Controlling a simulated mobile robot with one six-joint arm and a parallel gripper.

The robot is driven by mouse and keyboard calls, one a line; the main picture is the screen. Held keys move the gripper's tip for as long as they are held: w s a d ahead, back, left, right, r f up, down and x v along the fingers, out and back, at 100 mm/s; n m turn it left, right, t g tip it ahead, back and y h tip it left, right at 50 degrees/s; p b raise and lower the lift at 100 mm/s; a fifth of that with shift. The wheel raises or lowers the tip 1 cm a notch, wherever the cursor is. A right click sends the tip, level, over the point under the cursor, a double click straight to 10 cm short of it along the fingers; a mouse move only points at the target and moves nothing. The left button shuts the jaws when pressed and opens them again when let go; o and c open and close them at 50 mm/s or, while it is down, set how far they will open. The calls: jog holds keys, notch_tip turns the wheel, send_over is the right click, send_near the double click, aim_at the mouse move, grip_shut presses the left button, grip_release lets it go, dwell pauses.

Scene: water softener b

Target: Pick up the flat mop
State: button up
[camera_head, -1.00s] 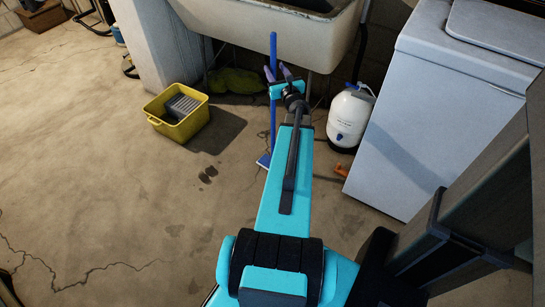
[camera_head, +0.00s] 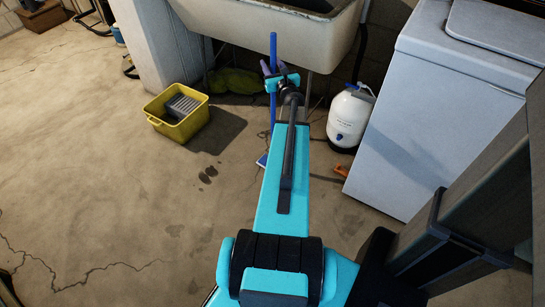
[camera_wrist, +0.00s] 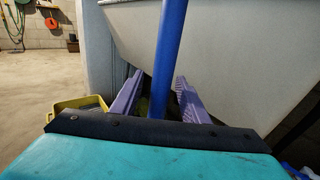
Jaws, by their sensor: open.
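The flat mop stands upright, its blue pole (camera_head: 273,50) in front of the sink. Its flat blue-and-white head (camera_head: 262,160) rests on the floor, partly hidden by my arm. My gripper (camera_head: 274,69) is at the upper part of the pole. In the wrist view the pole (camera_wrist: 168,50) runs down between the two purple fingers of my gripper (camera_wrist: 158,88), which are open. Gaps show on both sides of the pole.
The white sink (camera_head: 250,22) is close behind the pole. A yellow bucket (camera_head: 177,128) stands left on the floor, a white tank (camera_head: 348,118) to the right, and a white appliance (camera_head: 440,110) beyond it. The floor at left is mostly clear.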

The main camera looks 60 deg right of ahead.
jog(key=shift+x, duration=1.05)
grip_shut()
jog(key=shift+r, duration=0.15)
